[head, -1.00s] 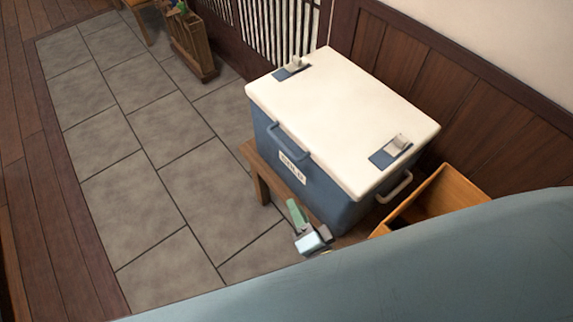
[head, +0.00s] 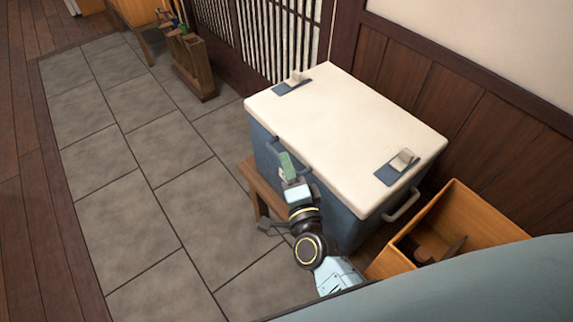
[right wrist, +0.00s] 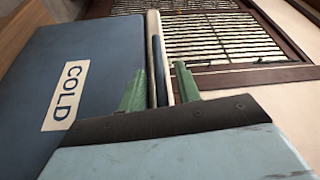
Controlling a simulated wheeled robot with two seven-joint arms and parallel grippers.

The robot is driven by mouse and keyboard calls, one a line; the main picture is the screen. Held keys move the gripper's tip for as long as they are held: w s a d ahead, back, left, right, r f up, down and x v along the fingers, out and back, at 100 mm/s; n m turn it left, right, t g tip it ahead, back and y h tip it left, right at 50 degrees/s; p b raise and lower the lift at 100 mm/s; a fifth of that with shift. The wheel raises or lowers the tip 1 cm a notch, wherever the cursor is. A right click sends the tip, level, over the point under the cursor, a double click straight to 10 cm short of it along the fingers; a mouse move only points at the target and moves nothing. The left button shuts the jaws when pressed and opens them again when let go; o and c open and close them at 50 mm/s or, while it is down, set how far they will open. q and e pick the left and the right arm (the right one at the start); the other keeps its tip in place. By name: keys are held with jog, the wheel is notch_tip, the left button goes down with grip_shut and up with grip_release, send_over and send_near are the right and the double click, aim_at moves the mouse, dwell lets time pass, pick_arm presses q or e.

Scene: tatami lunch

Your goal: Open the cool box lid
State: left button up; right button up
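The cool box (head: 345,215) is a blue chest with a cream lid (head: 345,130), which lies flat and shut on it. A blue bar handle (head: 304,169) runs along its front, just below the lid edge. My right gripper (head: 286,160) is at this handle, covering part of it. In the right wrist view, its green fingers (right wrist: 160,72) are apart, with the blue bar (right wrist: 157,68) and pale lid edge (right wrist: 152,30) showing between them. I cannot tell whether they touch the bar. The COLD label (right wrist: 66,95) is left of them. My left gripper is out of view.
The box stands on a low wooden bench (head: 258,190). Pale latches on blue plates (head: 398,166) sit on the lid's ends. An open wooden crate (head: 485,222) stands right of the box, near the panelled wall (head: 455,90).

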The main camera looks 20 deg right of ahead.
jog(key=shift+w, duration=0.65)
grip_shut()
